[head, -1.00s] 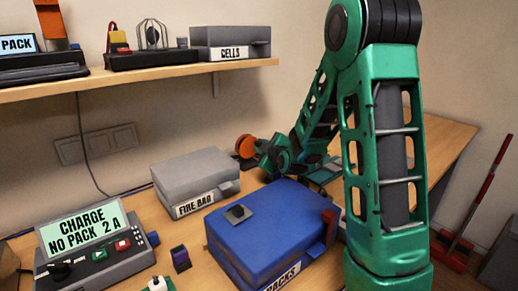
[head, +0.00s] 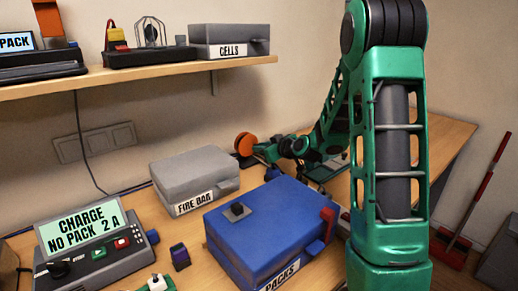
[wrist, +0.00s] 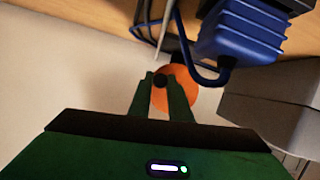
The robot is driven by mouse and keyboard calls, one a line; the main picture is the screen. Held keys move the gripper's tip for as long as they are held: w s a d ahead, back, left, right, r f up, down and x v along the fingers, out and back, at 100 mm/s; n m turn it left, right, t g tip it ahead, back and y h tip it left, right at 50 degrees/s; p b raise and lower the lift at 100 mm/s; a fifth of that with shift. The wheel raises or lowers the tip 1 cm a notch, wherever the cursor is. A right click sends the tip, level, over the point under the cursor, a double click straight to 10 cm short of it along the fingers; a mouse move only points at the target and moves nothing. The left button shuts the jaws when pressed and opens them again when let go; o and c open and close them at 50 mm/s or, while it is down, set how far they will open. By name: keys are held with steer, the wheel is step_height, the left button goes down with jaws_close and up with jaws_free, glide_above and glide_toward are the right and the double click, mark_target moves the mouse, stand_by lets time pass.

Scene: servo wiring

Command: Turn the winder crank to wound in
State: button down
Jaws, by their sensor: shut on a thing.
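The winder shows as an orange disc (head: 245,144) at the back of the bench, near the wall; it also shows in the wrist view (wrist: 190,98). The crank's dark round knob (wrist: 160,80) sits between my two green fingertips, in front of the disc. My gripper (head: 257,150) is shut on this knob, reaching in from the right in the head view. The rest of the crank is hidden behind the fingers, and I cannot read any wound-in mark.
A grey FIRE BAG box (head: 190,175) and a blue PACKS box (head: 262,235) stand in front of the winder. A charger (head: 95,250) is at front left. In the wrist view, a blue ribbed thing (wrist: 240,35) and a blue cable (wrist: 185,45) lie close to the disc.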

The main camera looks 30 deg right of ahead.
steer(key=shift+s+a+f+m+y, duration=0.1)
steer(key=shift+f+m+y, duration=0.25)
steer(key=shift+m+y, duration=0.3)
steer(key=shift+f+m+y, duration=0.3)
steer(key=shift+m+y, duration=0.15)
steer(key=shift+m, duration=0.4)
steer(key=c, duration=1.6)
jaws_free()
steer(key=shift+c, duration=0.2)
steer(key=v, duration=1)
steer(key=shift+s+r, duration=0.25)
